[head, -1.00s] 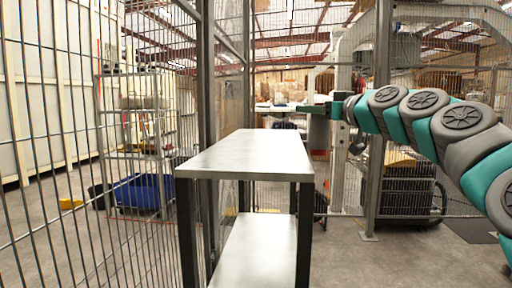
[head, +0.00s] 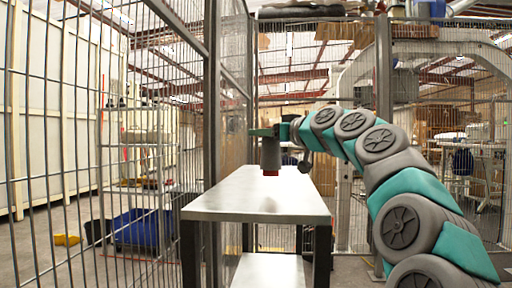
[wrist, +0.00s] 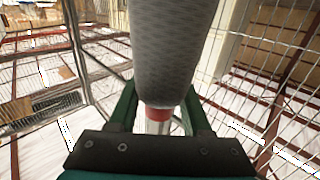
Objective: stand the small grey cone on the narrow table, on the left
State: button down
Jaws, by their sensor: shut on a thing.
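The small grey cone (head: 270,153) hangs roughly upright from my gripper (head: 265,132), with a reddish end at the bottom. In the wrist view the cone (wrist: 172,50) fills the top middle, with its red band near the jaws. My gripper (wrist: 160,105) is shut on it, with green fingers on both sides. The narrow table (head: 225,204) has a pale metal top. The cone appears over the far part of that top in the head view; the exact gap beneath it cannot be told. The tabletop looks bare.
A wire mesh fence (head: 60,150) with dark posts runs close along the table's left side. Behind it are a shelf cart, a blue bin (head: 137,228) and a yellow object (head: 66,240). A lower shelf (head: 268,270) lies under the tabletop.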

aim_at(275, 147)
jog(key=shift+w+a+f+b, duration=0.15)
jog(key=shift+w+a+f, duration=0.2)
jog(key=shift+f, duration=0.25)
jog(key=shift+w+a+f+b, duration=0.1)
jog(key=shift+w+a+f, duration=0.1)
jog(key=shift+a+f, duration=0.35)
jog(key=shift+w+a+f+b, duration=0.2)
jog(key=shift+w+f, duration=0.1)
jog(key=shift+f, duration=0.4)
jog(key=shift+f, duration=0.1)
jog(key=shift+c, duration=1.7)
grip_release()
jog(key=shift+s+d, duration=0.1)
jog(key=v, duration=1.1)
jog(key=shift+s+d, duration=0.25)
jog(key=shift+s, duration=0.05)
